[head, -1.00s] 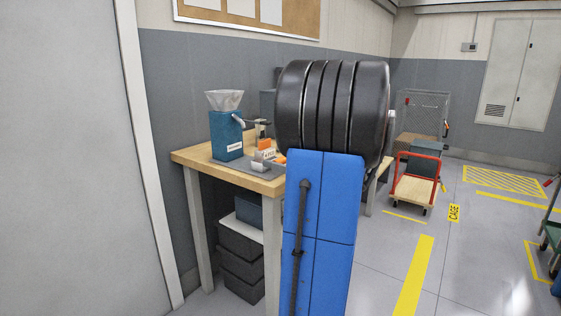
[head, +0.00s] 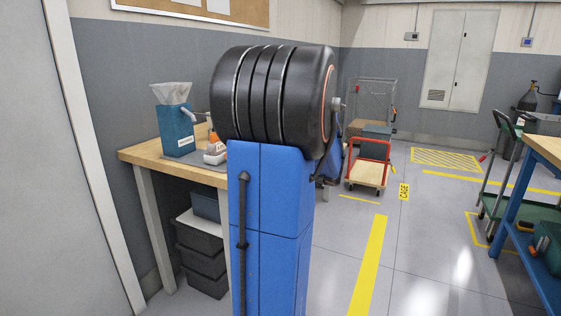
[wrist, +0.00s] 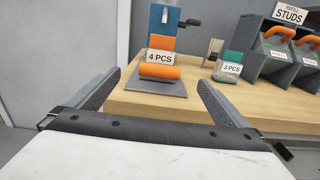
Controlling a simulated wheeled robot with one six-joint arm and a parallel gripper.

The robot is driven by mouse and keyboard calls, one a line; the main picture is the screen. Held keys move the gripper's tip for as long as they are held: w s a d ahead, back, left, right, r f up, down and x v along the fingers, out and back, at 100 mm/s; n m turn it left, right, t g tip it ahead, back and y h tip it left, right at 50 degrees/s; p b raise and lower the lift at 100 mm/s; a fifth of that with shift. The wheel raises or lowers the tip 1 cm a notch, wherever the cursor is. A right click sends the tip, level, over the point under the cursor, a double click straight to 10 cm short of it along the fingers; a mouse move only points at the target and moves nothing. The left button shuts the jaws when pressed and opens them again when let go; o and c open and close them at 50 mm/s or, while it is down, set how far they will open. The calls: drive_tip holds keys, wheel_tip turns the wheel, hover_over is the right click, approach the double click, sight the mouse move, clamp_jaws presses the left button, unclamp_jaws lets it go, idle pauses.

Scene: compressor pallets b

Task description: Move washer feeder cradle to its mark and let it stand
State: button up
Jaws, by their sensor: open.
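In the wrist view, my gripper (wrist: 159,79) is open and empty, with its two grey fingers apart over the front edge of the wooden bench. Ahead, between the fingers, an orange piece (wrist: 160,68) labelled "4 PCS" stands on a grey plate (wrist: 172,88). A teal piece (wrist: 229,66) labelled "3 PCS" stands to its right. Two grey units (wrist: 268,60) with orange handles stand at the right under a "REFILL STUDS" sign. I cannot read a washer label, so I cannot tell which piece is the washer feeder cradle. Its mark is not identifiable either.
The wooden bench (head: 140,155) has a blue box (head: 176,131) with white paper on top, and dark bins (head: 200,262) below. A red-framed cart (head: 366,172) stands beyond. A blue-legged bench (head: 522,230) and green trolley are at the right. Floor with yellow lines is open between.

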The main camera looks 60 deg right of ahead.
drive_tip(key=s, duration=0.9)
drive_tip(key=shift+s+d, duration=0.4)
